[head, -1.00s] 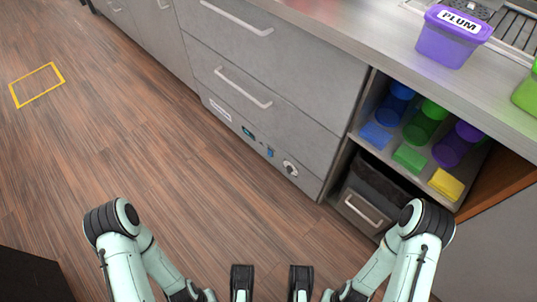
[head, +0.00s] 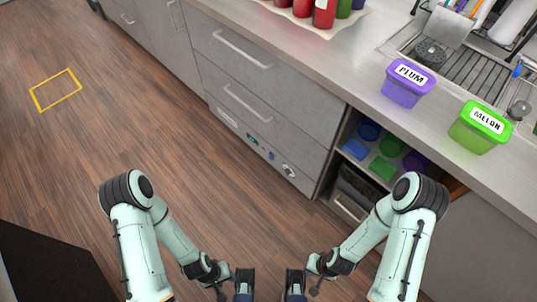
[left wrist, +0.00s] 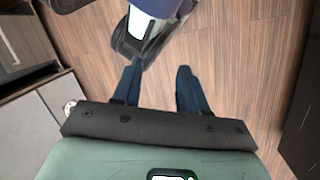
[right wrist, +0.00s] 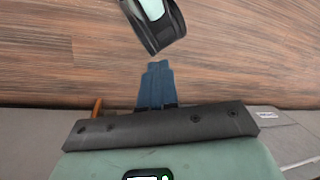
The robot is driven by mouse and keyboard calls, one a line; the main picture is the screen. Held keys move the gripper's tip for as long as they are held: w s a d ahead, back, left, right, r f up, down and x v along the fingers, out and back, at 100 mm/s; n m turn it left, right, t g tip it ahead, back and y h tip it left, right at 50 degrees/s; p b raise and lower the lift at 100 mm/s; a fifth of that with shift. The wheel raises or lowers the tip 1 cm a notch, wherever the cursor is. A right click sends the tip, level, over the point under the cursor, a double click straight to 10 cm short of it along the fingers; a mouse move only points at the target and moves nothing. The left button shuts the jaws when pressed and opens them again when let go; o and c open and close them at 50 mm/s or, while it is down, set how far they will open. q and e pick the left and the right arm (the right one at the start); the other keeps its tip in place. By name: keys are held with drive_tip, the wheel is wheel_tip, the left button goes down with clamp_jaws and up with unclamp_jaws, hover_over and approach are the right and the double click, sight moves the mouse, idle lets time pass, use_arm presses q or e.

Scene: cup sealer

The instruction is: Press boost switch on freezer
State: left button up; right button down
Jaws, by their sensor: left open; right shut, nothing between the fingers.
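The freezer is a grey drawer front (head: 265,125) low under the counter. Its bottom panel has a white label (head: 227,117), a small display (head: 252,140), a small blue switch (head: 271,155) and a round knob (head: 289,170). Any lettering by the switch is too small to read. My left gripper (head: 243,292) is low in the head view, well apart from the panel; its blue fingers stand open and empty in the left wrist view (left wrist: 158,88). My right gripper (head: 294,292) is beside it, also away from the panel; the right wrist view (right wrist: 156,85) shows its fingers together, holding nothing.
A plum tub (head: 405,92) and a melon tub (head: 478,135) stand on the counter (head: 365,85). A dark block (head: 50,260) is at lower left. Wooden floor before the freezer is clear.

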use_arm(q)
drive_tip(key=w+d+r+p, duration=0.1)
drive_tip(key=d+r+p, duration=0.2)
drive_tip(key=r, duration=0.5)
drive_tip(key=shift+w+r+h+p, duration=0.2)
drive_tip(key=shift+w+h+p, duration=0.2)
drive_tip(key=shift+p, duration=0.5)
use_arm(e)
wheel_tip(320, 180, up, 7)
drive_tip(key=s+a, duration=0.1)
drive_tip(key=a, duration=0.1)
drive_tip(key=shift+s+r+g+y, duration=0.2)
drive_tip(key=shift+g+y, duration=0.1)
drive_tip(key=shift+g, duration=0.1)
use_arm(q)
drive_tip(key=shift+w+d, duration=0.1)
use_arm(e)
drive_tip(key=shift+w, duration=0.1)
